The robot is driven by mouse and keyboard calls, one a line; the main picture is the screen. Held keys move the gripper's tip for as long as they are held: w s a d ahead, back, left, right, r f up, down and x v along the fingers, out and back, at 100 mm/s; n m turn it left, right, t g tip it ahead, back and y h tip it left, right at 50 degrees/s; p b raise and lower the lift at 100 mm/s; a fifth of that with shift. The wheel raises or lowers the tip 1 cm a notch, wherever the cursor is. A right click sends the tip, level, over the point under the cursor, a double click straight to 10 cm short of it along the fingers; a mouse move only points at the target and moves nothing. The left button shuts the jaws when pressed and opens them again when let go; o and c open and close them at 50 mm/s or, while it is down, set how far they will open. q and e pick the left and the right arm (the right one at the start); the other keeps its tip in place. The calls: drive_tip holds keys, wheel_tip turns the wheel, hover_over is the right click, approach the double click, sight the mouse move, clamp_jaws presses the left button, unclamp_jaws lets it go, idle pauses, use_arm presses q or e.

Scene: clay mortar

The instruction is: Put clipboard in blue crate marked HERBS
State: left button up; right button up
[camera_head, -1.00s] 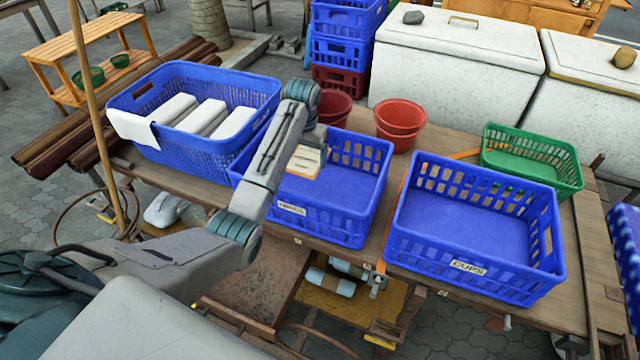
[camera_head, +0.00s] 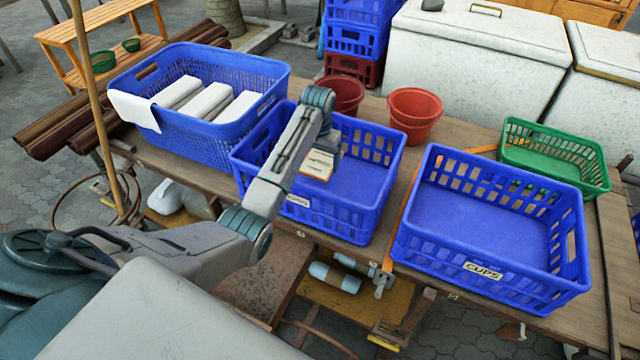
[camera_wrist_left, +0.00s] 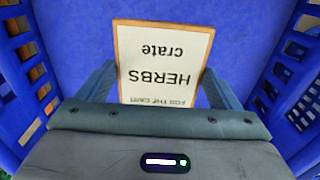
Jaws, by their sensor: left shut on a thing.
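The clipboard (camera_head: 317,165) is a small board with a tan edge and a white sheet. In the left wrist view the clipboard (camera_wrist_left: 160,62) reads "HERBS crate" upside down. My left gripper (camera_head: 322,150) is shut on it, and its fingers show on both sides of the sheet in the wrist view (camera_wrist_left: 160,90). The blue crate (camera_head: 365,205) in the middle of the table has a label partly hidden by my arm. The clipboard is over or inside this crate, with blue walls on both sides in the wrist view. I cannot tell whether it touches the floor. My right gripper is not in view.
A blue crate marked CUPS (camera_head: 480,271) stands empty to the right. A blue basket (camera_head: 200,140) with white cloths is to the left. Red pots (camera_head: 415,112) and a green basket (camera_head: 550,165) stand behind. Crate walls surround my left gripper.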

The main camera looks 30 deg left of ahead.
sight(318, 164)
use_arm(q)
wheel_tip(318, 164, down, 4)
drive_tip(key=shift+s+f+p, duration=0.1)
drive_tip(key=shift+s+p, duration=0.05)
drive_tip(key=shift+p, duration=0.25)
wheel_tip(318, 164, down, 4)
drive_tip(key=shift+f+p, duration=0.1)
drive_tip(key=shift+p, duration=0.2)
drive_tip(key=o, duration=0.8)
drive_tip(key=shift+f, duration=0.15)
wheel_tip(318, 164, up, 12)
drive_tip(key=shift+r+b, duration=0.15)
drive_tip(key=shift+b, duration=1.1)
